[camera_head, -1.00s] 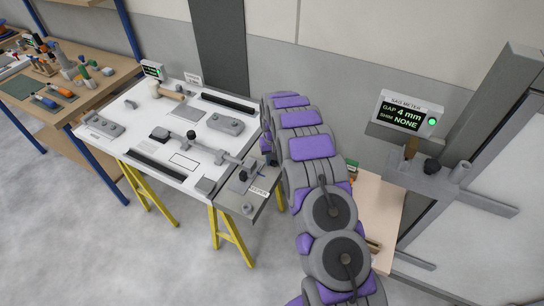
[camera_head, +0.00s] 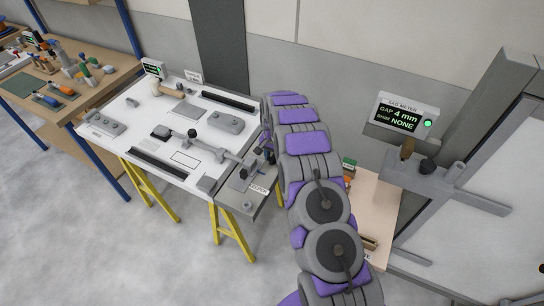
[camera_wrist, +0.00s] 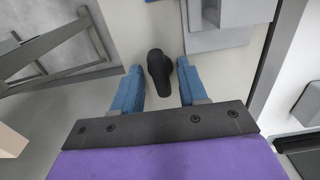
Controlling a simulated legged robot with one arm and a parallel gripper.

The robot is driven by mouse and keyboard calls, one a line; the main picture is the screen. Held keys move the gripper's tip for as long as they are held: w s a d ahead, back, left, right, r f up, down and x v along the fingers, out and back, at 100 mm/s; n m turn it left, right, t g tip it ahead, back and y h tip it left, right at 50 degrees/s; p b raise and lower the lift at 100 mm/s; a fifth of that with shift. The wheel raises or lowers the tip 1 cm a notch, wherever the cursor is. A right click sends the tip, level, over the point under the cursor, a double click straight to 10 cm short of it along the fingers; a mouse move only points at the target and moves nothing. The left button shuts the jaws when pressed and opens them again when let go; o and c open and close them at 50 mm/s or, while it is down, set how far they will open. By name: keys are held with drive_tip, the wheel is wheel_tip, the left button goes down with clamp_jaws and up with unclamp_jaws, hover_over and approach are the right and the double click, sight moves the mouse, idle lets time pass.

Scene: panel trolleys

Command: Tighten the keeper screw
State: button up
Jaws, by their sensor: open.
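My gripper (camera_wrist: 161,70) is open in the wrist view, its two blue fingers pointing away from me. A black winged knob (camera_wrist: 160,75) lies between the fingers, with a gap on each side. I cannot tell for sure whether it is the keeper screw. In the head view, a grey plate with a label reading KEEPER (camera_head: 259,189) is at the right end of the white panel (camera_head: 140,112). A small dark knob (camera_head: 243,174) stands on that plate. My arm hides most of my gripper there.
A sag meter (camera_head: 402,117) at right reads GAP 4 mm, SHIM NONE, with a green light. A grey bracket (camera_head: 440,185) juts out below it. A bench with tools (camera_head: 80,75) stands at left. Floor in front of the yellow trestle (camera_head: 235,235) is clear.

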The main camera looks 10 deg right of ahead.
sight(273, 157)
wheel_tip(273, 157, up, 7)
drive_tip(key=shift+w+a+f+p, duration=0.1)
drive_tip(key=shift+p, duration=0.7)
drive_tip(key=shift+r, duration=0.2)
drive_tip(key=s+a+r+n+g+b, duration=0.1)
drive_tip(key=s+r+n, duration=0.3)
drive_tip(key=s+r, duration=1.8)
drive_tip(key=s+r+n+b, duration=0.1)
drive_tip(key=s+n, duration=0.2)
drive_tip(key=s, duration=2.6)
drive_tip(key=shift+s+d+n+g, duration=0.25)
drive_tip(key=shift+d+n+g, duration=0.05)
drive_tip(key=shift+d+g, duration=0.1)
